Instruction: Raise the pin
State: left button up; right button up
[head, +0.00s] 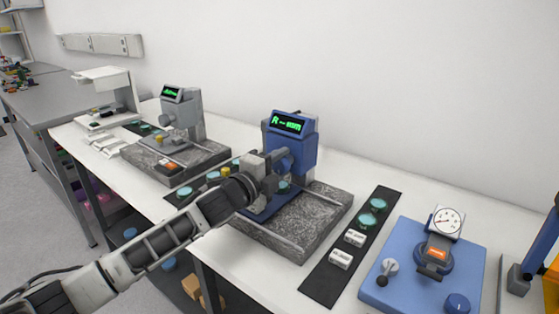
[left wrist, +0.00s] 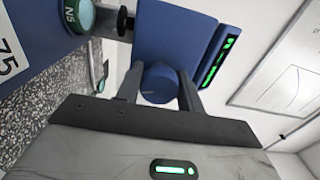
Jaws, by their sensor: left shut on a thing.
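The blue gauge (head: 290,150) with a green-lit display stands on a speckled stone base (head: 310,225). My left gripper (head: 274,168) is at its front. In the left wrist view, the left gripper (left wrist: 160,88) has its fingers on either side of a round blue knob (left wrist: 158,84) on the gauge and is shut on it. A dark rod with a knurled black end (left wrist: 121,22), perhaps the pin, points at a teal disc (left wrist: 80,14) marked N5. I cannot tell if they touch. The disc also shows under the gauge in the head view (head: 284,186). My right gripper is not in view.
A grey gauge (head: 190,115) on its own stone base stands at left. Right of the blue gauge lies a black mat (head: 330,275) with teal discs and white blocks. A blue plate (head: 385,290) carrying a dial (head: 447,220) is further right.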

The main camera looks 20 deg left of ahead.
pick_arm(q)
jog(key=shift+m, duration=0.8)
jog(key=shift+m+p, duration=0.4)
jog(key=shift+m, duration=0.4)
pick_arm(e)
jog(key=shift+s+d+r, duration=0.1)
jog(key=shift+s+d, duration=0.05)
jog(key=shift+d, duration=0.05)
pick_arm(q)
jog(key=o, duration=1)
jog(key=shift+b+v, duration=1.75)
jog(key=shift+v, duration=6.25)
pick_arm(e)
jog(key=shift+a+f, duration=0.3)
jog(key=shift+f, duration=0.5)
pick_arm(q)
jog(key=shift+d, duration=0.1)
